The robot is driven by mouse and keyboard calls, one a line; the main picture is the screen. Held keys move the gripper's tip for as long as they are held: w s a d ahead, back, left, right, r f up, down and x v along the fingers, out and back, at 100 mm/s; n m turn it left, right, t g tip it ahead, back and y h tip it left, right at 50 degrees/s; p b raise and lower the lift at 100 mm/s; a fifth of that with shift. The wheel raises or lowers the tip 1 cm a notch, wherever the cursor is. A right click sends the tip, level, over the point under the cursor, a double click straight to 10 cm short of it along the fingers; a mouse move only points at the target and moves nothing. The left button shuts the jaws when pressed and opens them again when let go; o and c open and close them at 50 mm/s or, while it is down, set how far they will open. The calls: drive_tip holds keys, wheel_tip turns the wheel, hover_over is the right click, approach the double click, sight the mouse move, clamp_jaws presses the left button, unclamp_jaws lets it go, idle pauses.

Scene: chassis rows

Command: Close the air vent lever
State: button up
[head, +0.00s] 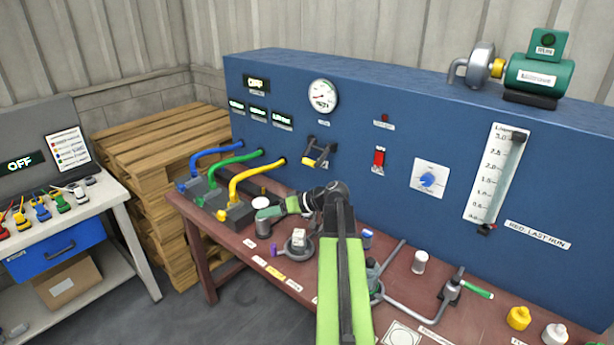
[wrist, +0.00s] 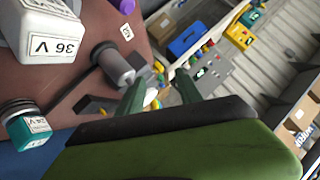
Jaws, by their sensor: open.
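A lever with a yellow grip (head: 318,152) is mounted on the blue panel, below the round gauge. A second lever with a green handle (head: 478,290) sits on a grey pipe at the bench's right. Their labels are too small to read, so I cannot tell which is the air vent lever. My gripper (head: 272,212) is over the left part of the bench, below and left of the yellow lever and far from the green one. In the wrist view its two green fingers (wrist: 158,84) are apart, with nothing clearly held. Neither lever is recognisable there.
A grey cylinder (head: 264,226) stands close to the fingers; it also shows in the wrist view (wrist: 117,64). A white 36 V block (wrist: 45,32) and a teal 24 V block (wrist: 28,128) are nearby. Blue, green and yellow hoses (head: 250,172) arch left of my gripper.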

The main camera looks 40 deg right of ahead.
drive_tip(key=s+d+r+m+t+h+b, duration=0.1)
drive_tip(key=s+d+r+t, duration=0.2)
drive_tip(key=d, duration=0.5)
drive_tip(key=s+d+r+t+h+b, duration=0.15)
drive_tip(key=s+d, duration=0.25)
drive_tip(key=d, duration=0.5)
drive_tip(key=t+h, duration=0.2)
drive_tip(key=t, duration=0.1)
approach(313, 165)
drive_tip(key=shift+m, duration=0.4)
drive_tip(key=w, duration=1.2)
drive_tip(key=shift+w+a+f, duration=0.1)
drive_tip(key=shift+w+f, duration=0.05)
drive_tip(key=shift+w, duration=0.1)
drive_tip(key=shift+c, duration=0.2)
clamp_jaws()
